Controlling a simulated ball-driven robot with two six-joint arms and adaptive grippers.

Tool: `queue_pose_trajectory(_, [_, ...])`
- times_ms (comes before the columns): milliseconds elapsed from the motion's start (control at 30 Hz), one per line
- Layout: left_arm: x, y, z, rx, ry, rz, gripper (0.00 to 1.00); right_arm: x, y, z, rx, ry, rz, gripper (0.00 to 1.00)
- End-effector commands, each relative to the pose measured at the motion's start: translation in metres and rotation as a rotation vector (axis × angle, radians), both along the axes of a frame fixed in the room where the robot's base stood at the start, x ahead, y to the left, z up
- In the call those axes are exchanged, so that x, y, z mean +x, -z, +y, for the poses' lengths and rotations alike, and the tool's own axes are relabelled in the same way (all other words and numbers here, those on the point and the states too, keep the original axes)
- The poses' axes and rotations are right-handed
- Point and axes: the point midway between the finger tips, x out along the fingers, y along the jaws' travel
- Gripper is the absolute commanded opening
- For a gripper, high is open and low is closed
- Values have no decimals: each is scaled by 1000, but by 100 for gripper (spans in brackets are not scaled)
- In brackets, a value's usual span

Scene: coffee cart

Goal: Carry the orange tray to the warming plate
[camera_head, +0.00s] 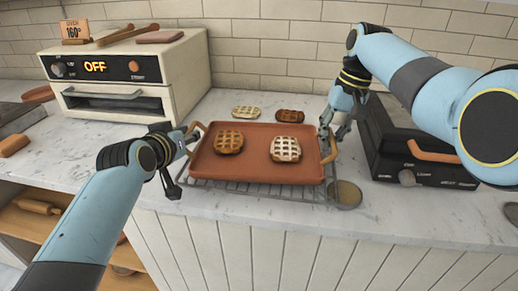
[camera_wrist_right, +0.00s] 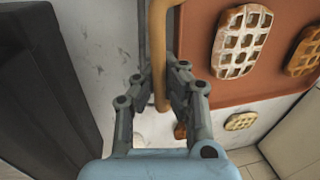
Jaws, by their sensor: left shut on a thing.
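The orange tray (camera_head: 255,171) holds two waffles, a golden one (camera_head: 229,142) and a white-drizzled one (camera_head: 286,149), and is over a wire rack (camera_head: 240,191) near the counter's front edge. My left gripper (camera_head: 188,138) is shut on the tray's left handle. My right gripper (camera_head: 327,133) is at the right handle. In the right wrist view the tan handle (camera_wrist_right: 160,50) lies between the fingers of the right gripper (camera_wrist_right: 158,82), which look apart around it. I cannot tell for sure which thing is the warming plate; a dark flat unit (camera_head: 20,117) shows at the left edge.
A cream oven (camera_head: 130,75) reading OFF stands at back left. A black appliance (camera_head: 415,165) with an orange handle stands close on the right. Two more waffles (camera_head: 246,112) (camera_head: 290,115) lie behind the tray. A round disc (camera_head: 346,194) lies at the rack's right corner.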

Motion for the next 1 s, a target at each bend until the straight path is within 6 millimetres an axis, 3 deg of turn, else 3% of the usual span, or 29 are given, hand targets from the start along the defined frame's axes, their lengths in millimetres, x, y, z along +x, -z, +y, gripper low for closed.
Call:
queue_pose_trajectory(533, [0,-5,0,1,0,-2,0,1,-5,-1,-1,1,-2,0])
queue_pose_trajectory(1000, [1,-51,0,1,0,-6,0,1,-51,-1,-2,2,-5,0])
